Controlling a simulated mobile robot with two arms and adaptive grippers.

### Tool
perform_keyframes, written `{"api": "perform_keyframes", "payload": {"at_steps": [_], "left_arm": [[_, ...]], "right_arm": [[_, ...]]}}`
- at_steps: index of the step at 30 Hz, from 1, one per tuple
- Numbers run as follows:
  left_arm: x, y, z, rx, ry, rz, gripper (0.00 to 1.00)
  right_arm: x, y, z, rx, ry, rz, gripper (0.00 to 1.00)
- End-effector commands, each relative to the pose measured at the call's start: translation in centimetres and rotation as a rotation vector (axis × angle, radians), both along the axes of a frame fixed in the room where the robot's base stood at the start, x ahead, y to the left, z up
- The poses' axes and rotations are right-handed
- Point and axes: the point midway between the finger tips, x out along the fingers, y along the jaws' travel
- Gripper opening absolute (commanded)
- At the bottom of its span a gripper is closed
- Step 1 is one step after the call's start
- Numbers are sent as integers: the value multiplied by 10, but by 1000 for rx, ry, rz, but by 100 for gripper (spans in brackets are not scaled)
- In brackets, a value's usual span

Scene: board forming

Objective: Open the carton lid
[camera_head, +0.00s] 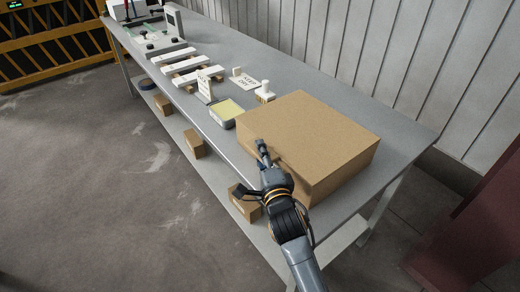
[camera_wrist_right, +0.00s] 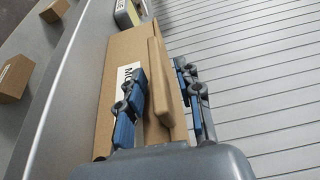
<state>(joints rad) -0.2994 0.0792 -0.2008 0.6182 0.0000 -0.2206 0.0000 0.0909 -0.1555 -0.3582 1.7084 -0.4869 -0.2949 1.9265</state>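A closed brown carton (camera_head: 318,135) sits on the near end of the grey table. Its lid lies flat on top. My right gripper (camera_head: 263,150) is at the left edge of the carton, close to the lid's rim. In the right wrist view, the carton (camera_wrist_right: 112,100) shows a side face with a partly hidden printed label. The lid edge (camera_wrist_right: 160,85) runs between the two fingers of my right gripper (camera_wrist_right: 158,72). The fingers are spread apart, with space beside the edge; contact cannot be told. My left gripper is not in view.
A corrugated wall (camera_head: 400,60) stands behind. Small boxes (camera_head: 194,143) lie on the lower shelf.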

Motion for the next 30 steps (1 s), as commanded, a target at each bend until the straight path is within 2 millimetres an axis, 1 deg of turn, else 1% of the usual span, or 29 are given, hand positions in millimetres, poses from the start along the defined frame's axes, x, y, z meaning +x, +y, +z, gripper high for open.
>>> {"api": "perform_keyframes", "payload": {"at_steps": [1,4,13,14,15,17,18,19,27,30], "left_arm": [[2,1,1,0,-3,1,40],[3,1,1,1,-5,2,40],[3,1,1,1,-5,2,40],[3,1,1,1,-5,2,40],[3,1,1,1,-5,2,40],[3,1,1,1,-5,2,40],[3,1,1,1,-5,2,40],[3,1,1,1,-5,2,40],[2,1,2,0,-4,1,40],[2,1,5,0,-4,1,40]], "right_arm": [[5,1,1,-2,0,0,35],[11,2,0,-1,1,0,35],[13,3,0,0,0,0,35],[13,3,0,0,0,0,31],[13,3,0,0,0,0,23],[12,3,0,-1,0,0,10],[12,3,0,-1,0,0,2],[12,3,0,-1,0,0,0],[12,3,0,0,0,0,0],[13,2,3,3,3,0,0]]}}
